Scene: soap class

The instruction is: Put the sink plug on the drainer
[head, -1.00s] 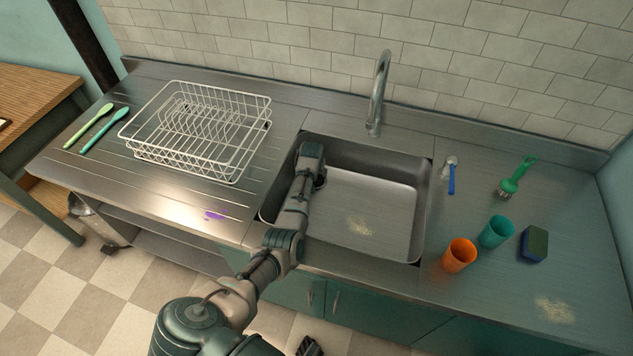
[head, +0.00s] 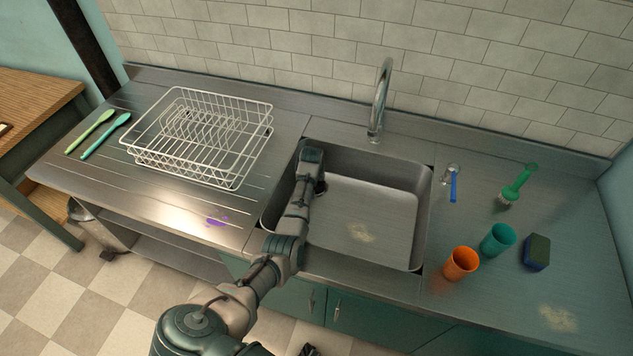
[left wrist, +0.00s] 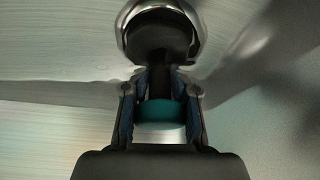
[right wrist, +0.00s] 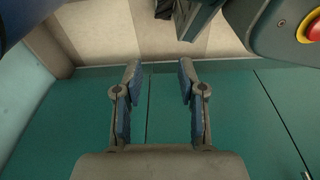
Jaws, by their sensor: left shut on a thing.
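My left gripper (left wrist: 162,88) is down inside the steel sink (head: 385,215), near its left end. It is shut on the sink plug, whose teal part (left wrist: 161,112) shows between the fingers. A dark part runs from there towards a chrome ring with a dark middle (left wrist: 160,35), which looks like the drain. I cannot tell whether the plug touches the ring. In the head view my wrist hides most of the grip. The ribbed steel drainer (head: 160,205) lies left of the sink. My right gripper (right wrist: 160,75) is open and empty, facing teal cupboard fronts and the floor.
A white wire dish rack (head: 200,135) stands on the drainer, with two green utensils (head: 95,132) to its left. The drainer's front strip is clear apart from a purple smear. A tap (head: 380,100) rises behind the sink.

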